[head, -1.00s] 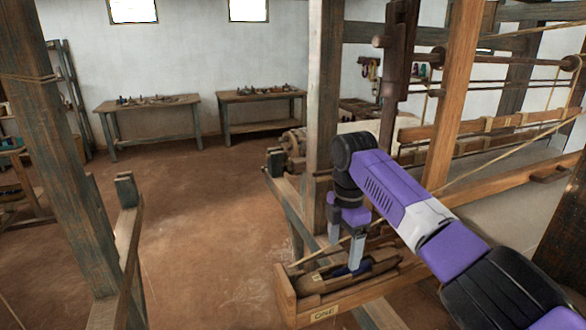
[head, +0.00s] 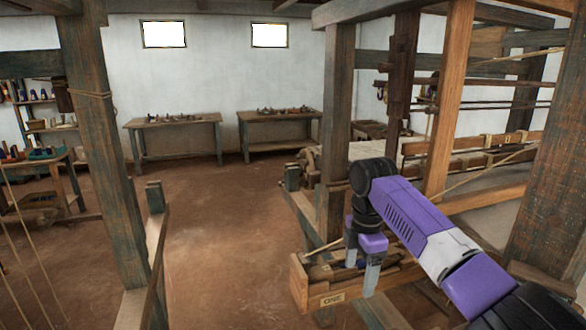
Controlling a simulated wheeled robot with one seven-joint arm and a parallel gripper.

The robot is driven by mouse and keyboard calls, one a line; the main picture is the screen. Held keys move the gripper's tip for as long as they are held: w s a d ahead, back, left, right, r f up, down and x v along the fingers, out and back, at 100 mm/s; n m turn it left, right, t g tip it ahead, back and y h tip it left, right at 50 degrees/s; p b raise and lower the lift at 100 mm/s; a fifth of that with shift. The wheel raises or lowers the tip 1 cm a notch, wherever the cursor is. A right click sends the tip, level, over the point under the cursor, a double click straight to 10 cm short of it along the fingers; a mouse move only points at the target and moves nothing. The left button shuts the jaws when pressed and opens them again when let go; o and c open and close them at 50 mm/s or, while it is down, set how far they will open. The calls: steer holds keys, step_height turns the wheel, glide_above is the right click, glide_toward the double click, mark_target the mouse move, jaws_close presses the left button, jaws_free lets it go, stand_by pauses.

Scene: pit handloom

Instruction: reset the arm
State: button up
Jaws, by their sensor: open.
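My gripper (head: 362,262) hangs at the end of my purple and black arm, fingers pointing down, at the right of the head view. Its jaws are apart, and I see nothing held between them. Several wooden pieces lie in the box, partly hidden by the gripper. I cannot tell whether the fingertips touch anything in it.
The loom's upright posts (head: 336,130) and beams stand close behind and right of my arm. Another thick post (head: 98,150) and a low rail stand at the left. Two wooden tables (head: 178,127) line the back wall. The earthen floor (head: 215,215) between is clear.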

steer(key=w+a+r+m+t, duration=0.2)
steer(key=w+a+r+t, duration=0.15)
steer(key=w, duration=0.25)
steer(key=w+a+f+m+t+y, duration=0.25)
steer(key=a+t+y, duration=0.2)
steer(key=a, duration=0.45)
steer(key=s+a+f+m+t+y+b, duration=0.2)
steer(key=s+a+f+m+t+y, duration=0.1)
steer(key=s+a+f+m+t, duration=0.25)
steer(key=s+d+f+m+h+b, duration=0.1)
steer(key=s+d, duration=0.6)
steer(key=s, duration=1.2)
steer(key=s+d+f+m+h+b, duration=0.2)
steer(key=s+d, duration=0.6)
steer(key=s, duration=1.1)
steer(key=s+d+f+m+h+b, duration=0.2)
steer(key=s+d+f+m+h, duration=0.2)
steer(key=s, duration=1.5)
steer(key=d+f+m+t, duration=0.1)
steer(key=d+f+m, duration=0.1)
steer(key=d+m, duration=0.1)
steer(key=shift+s+d+m, duration=0.25)
steer(key=shift+d+m, duration=0.05)
steer(key=shift+m, duration=0.1)
steer(key=shift+h, duration=0.25)
